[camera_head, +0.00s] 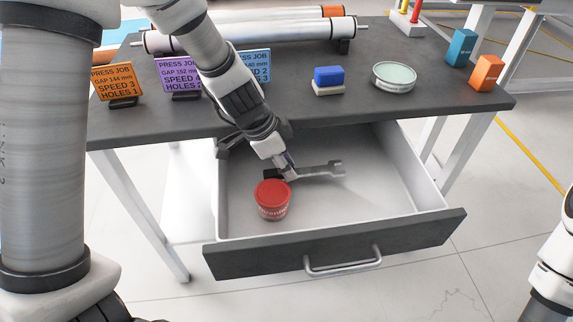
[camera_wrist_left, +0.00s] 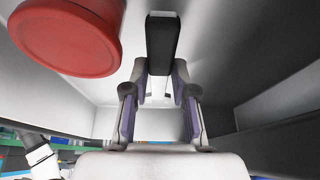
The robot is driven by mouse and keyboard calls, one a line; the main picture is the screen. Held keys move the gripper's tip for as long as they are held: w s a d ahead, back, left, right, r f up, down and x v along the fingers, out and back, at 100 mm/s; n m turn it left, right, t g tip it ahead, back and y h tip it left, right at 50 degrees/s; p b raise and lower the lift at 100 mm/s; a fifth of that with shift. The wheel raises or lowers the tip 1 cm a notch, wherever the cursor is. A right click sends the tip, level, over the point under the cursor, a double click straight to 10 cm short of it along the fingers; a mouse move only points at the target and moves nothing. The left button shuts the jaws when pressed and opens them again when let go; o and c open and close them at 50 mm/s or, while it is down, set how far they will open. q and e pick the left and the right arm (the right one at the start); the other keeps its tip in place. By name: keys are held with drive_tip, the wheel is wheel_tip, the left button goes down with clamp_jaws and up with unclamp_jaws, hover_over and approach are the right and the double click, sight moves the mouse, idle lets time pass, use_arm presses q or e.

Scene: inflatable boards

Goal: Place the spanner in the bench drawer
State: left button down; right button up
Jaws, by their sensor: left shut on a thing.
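The grey spanner (camera_head: 322,170) is inside the open bench drawer, lying roughly level, with its open-ended jaw to the right. My left gripper (camera_head: 288,174) reaches down into the drawer and is shut on the spanner near its left end. In the left wrist view, the dark spanner (camera_wrist_left: 163,45) shows at the fingertips of the left gripper (camera_wrist_left: 160,88). I cannot tell whether the spanner touches the drawer floor. The drawer (camera_head: 335,252) is pulled out, with a dark front and a metal handle. My right gripper is not in view.
A red-lidded tub (camera_head: 272,200) stands in the drawer close to my left gripper; its red lid (camera_wrist_left: 65,35) looms in the left wrist view. The bench top (camera_head: 420,101) carries job cards, rollers, a blue block (camera_head: 328,76) and a round tin (camera_head: 394,77). The drawer's right side is clear.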

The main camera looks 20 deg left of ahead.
use_arm(q)
drive_tip(key=shift+f+b, duration=0.45)
drive_tip(key=shift+b, duration=0.05)
drive_tip(key=c, duration=0.9)
unclamp_jaws()
drive_tip(key=shift+c, duration=0.2)
drive_tip(key=shift+r, duration=0.15)
drive_tip(key=shift+r+p, duration=0.3)
drive_tip(key=shift+p, duration=0.25)
drive_tip(key=p+v, duration=0.8)
drive_tip(key=v, duration=0.4)
drive_tip(key=shift+r, duration=0.3)
